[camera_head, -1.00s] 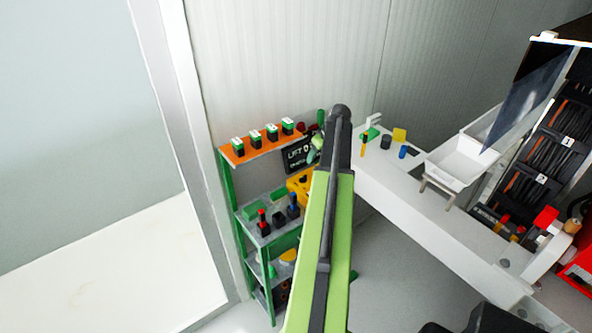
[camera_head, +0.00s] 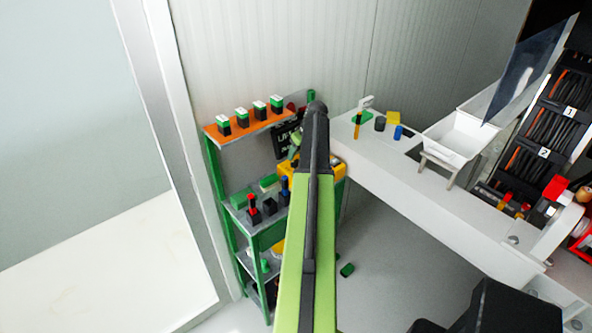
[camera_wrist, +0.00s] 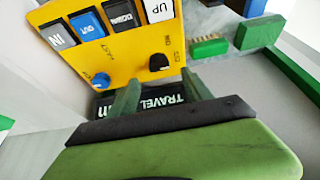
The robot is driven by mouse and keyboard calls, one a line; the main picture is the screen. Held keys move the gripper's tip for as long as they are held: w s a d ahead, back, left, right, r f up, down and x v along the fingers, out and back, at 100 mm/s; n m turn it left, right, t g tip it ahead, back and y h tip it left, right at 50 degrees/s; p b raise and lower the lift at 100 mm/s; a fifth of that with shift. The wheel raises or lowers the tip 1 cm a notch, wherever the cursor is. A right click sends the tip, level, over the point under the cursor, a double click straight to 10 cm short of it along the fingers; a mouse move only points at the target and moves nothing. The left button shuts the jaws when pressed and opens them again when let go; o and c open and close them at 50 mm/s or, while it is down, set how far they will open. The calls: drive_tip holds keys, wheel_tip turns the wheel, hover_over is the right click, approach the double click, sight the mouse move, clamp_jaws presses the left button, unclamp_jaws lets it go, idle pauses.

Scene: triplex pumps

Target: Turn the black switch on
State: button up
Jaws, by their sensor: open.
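In the wrist view, a yellow control panel (camera_wrist: 125,40) carries the black switch (camera_wrist: 158,62), a round knob near its lower right. A blue knob (camera_wrist: 101,79) sits to its left, with labelled buttons above. My gripper (camera_wrist: 160,92) has two green fingers, open and apart, with nothing between them. The fingertips are just below the black switch in the picture; I cannot tell whether they touch the panel. In the head view, the yellow panel (camera_head: 289,171) is on the green shelf, partly hidden by my arm.
The green shelf (camera_head: 222,190) stands by the wall, with several black-and-green blocks on its orange top (camera_head: 228,133). A white bench (camera_head: 400,170) extends to the right with small coloured parts and a white tray (camera_head: 457,140). A green block (camera_head: 347,270) lies on the floor.

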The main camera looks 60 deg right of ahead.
sight(295, 161)
drive_tip(key=b+x, duration=0.3)
drive_tip(key=x, duration=0.2)
drive_tip(key=shift+d+f+b, duration=0.1)
drive_tip(key=shift+f+b, duration=0.25)
drive_tip(key=shift+b, duration=0.05)
drive_tip(key=shift+r, duration=0.1)
drive_tip(key=shift+c, duration=0.2)
clamp_jaws()
